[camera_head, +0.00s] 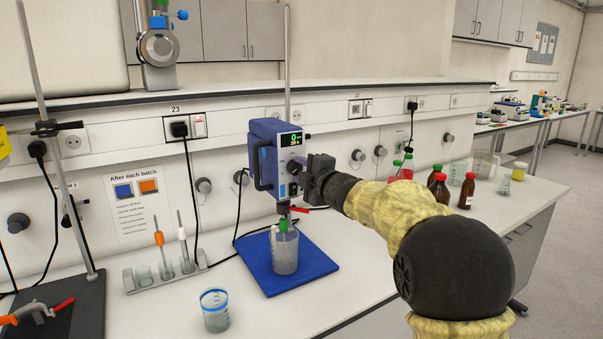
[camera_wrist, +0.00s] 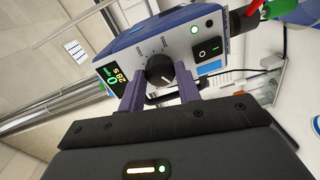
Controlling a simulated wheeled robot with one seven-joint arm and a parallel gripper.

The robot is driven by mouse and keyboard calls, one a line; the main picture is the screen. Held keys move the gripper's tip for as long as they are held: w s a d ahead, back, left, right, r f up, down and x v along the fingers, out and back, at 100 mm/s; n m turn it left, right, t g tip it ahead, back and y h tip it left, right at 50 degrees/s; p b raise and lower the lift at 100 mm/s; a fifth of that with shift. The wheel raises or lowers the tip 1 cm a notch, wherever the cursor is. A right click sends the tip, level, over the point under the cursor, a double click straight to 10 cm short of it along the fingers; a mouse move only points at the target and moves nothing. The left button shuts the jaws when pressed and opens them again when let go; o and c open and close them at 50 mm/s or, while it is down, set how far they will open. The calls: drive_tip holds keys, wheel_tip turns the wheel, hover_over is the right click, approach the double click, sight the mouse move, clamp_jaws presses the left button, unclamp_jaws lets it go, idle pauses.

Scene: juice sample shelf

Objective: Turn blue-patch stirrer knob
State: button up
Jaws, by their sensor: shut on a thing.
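The stirrer (camera_head: 266,135) is a blue box with a pale front, held on an upright rod over a blue mat. Its display (camera_wrist: 117,78) is lit and reads 0 on top. The dark round stirrer knob (camera_wrist: 160,70) has a white pointer line and printed marks around it. A blue patch (camera_wrist: 209,68) sits on the front panel beside the black switch. My gripper (camera_head: 299,168) reaches the stirrer front from the right. In the wrist view my gripper (camera_wrist: 160,84) has its two purple fingers on either side of the knob, shut on it.
A beaker (camera_head: 285,256) stands on the blue mat (camera_head: 318,262) under the stirrer. Another beaker (camera_head: 215,312) is at the front. A rack (camera_head: 165,279) with stirring rods stands left. Several bottles stand right, behind my arm. A notice (camera_head: 138,205) hangs on the wall.

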drive_tip(key=shift+f, duration=0.1)
drive_tip(key=o, duration=1)
drive_tip(key=shift+a, duration=0.1)
drive_tip(key=shift+c, duration=0.2)
drive_tip(key=b+v, duration=0.2)
drive_tip(key=v, duration=1.5)
drive_tip(key=shift+s+b, duration=0.2)
drive_tip(key=shift+b, duration=0.1)
drive_tip(key=shift+d, duration=0.2)
